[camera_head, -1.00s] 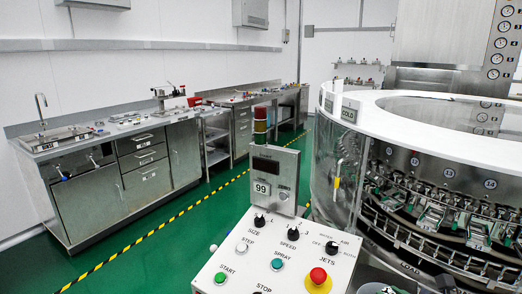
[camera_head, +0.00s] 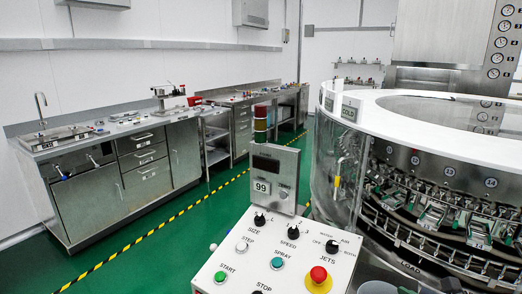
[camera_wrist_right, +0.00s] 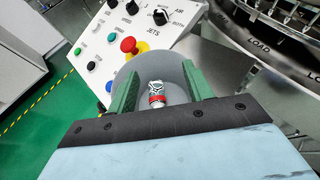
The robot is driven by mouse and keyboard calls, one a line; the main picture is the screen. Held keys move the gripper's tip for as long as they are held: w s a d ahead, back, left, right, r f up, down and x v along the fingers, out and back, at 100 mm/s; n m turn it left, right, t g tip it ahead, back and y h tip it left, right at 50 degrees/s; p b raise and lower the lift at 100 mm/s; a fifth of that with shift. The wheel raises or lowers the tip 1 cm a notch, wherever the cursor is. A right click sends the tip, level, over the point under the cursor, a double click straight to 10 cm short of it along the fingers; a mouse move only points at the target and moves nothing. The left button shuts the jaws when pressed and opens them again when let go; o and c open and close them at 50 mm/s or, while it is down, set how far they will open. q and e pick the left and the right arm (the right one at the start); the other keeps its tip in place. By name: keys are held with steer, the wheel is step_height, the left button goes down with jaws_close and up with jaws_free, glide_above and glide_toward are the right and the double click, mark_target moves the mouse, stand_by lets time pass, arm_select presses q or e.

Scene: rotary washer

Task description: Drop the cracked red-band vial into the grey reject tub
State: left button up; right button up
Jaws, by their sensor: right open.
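The red-band vial (camera_wrist_right: 156,96) shows in the right wrist view as a small clear piece with a red band. It is between and beyond the green fingertips, against the inside of the grey tub (camera_wrist_right: 172,66). I cannot tell whether it rests on the tub's bottom or is in the air. Its crack is too small to make out. My right gripper (camera_wrist_right: 160,80) is open, with gaps between its fingers and the vial, and points into the tub. My left gripper is not in view.
The control panel (camera_head: 240,262) with its red stop button (camera_head: 318,274) stands beside the tub. The rotary washer (camera_head: 440,130), with clear guards, is at the right. Steel counters (camera_head: 110,180) line the left wall. Green floor between is clear.

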steer(key=p+v, duration=0.1)
steer(key=v, duration=1.1)
steer(key=shift+s, duration=0.15)
